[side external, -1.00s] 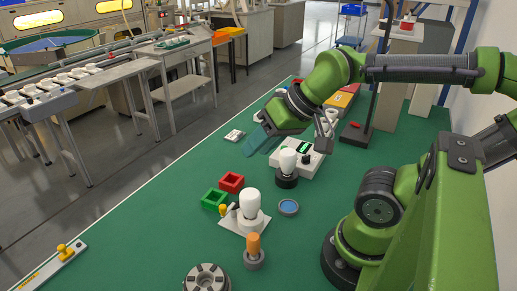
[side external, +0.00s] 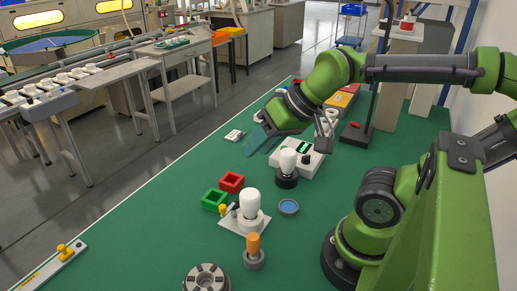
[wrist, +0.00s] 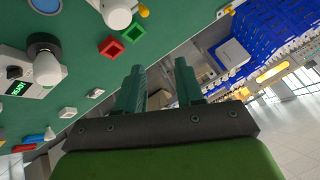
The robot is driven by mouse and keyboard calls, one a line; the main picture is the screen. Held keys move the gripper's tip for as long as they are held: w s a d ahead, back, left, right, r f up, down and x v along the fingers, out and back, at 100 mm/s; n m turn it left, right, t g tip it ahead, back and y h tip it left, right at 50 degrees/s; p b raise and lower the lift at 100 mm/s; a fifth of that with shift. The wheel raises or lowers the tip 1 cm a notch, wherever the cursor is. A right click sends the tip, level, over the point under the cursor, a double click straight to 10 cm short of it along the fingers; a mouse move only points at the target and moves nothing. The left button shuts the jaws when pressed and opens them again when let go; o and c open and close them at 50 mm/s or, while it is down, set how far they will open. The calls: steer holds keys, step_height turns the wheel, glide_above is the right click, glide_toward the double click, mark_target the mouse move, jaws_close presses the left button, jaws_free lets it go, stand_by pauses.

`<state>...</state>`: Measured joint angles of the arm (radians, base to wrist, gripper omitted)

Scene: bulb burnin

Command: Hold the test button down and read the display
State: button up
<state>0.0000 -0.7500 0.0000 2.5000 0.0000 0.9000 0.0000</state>
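A white tester box (side external: 309,160) stands on the green bench with a small lit green display (side external: 304,148) on top; its digits are too small to read. The box and display (wrist: 18,87) also show at the left of the wrist view. A white bulb (side external: 288,160) stands upright in a black socket at the box's front. A small dark knob (side external: 306,159) sits on the box; I cannot tell whether it is the test button. My gripper (side external: 252,147) is in the air left of the box. In the wrist view its two teal fingers (wrist: 158,85) are apart with nothing between them.
A small white switch-like block (side external: 234,135) lies left of my gripper. The bench's left front is mostly clear.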

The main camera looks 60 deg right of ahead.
jaws_close()
stand_by(1.5)
